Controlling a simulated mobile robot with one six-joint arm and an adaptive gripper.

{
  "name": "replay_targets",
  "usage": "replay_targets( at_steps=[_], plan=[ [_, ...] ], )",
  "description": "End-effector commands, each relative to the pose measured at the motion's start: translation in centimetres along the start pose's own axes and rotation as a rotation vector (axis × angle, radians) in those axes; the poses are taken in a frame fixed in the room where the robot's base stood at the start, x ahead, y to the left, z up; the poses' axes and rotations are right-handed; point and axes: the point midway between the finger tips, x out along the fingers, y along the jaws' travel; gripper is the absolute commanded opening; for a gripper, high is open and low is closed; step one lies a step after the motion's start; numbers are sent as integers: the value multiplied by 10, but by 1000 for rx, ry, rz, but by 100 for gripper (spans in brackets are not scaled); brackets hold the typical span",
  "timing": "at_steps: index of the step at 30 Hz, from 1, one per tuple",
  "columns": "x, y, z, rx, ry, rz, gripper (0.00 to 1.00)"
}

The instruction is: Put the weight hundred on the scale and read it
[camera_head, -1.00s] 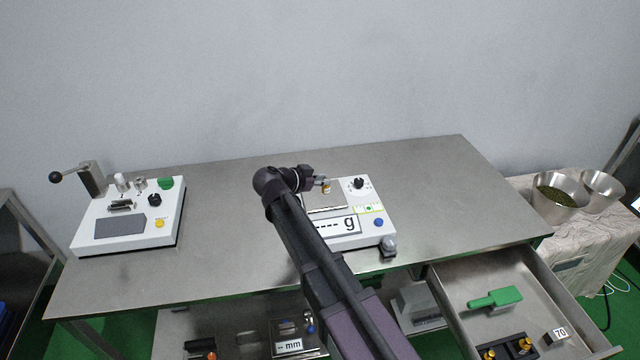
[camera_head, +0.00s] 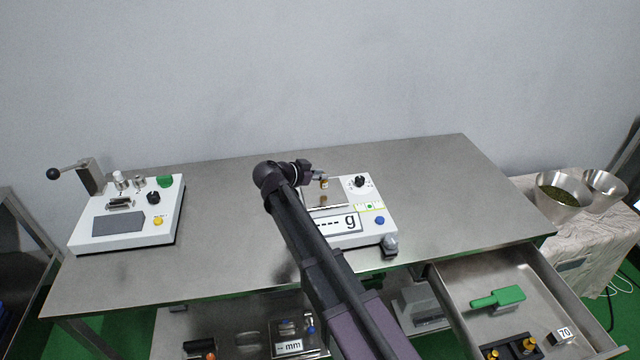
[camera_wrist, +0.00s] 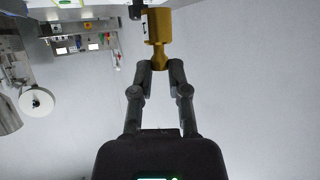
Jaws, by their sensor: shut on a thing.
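My gripper (camera_head: 316,177) is shut on the knob of a small brass weight (camera_head: 324,184). The white scale (camera_head: 386,236) stands at the middle of the table. The weight hangs over its metal pan (camera_head: 352,185), with a brass-coloured reflection below it, and looks apart from the pan. The scale's display (camera_head: 349,222) shows dashes and "g". My arm hides the scale's left side.
A white device with a lever (camera_head: 165,238) stands at the table's left. An open drawer (camera_head: 465,283) at the lower right holds a green scoop (camera_head: 497,298), brass weights (camera_head: 527,344) and a block marked 70 (camera_head: 560,335). The steel table (camera_head: 440,180) is clear right of the scale.

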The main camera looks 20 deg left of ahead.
Motion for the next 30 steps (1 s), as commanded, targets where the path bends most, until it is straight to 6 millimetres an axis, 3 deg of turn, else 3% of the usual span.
replay_targets(
  at_steps=[6,24,25,27,28,30],
  plan=[
    [9,1,17,0,0,0,0],
    [11,1,22,1,0,1,0],
    [11,1,21,1,0,1,27],
    [11,1,20,1,0,1,48],
    [11,1,20,1,0,1,55],
    [11,1,20,1,0,2,55]
  ],
)
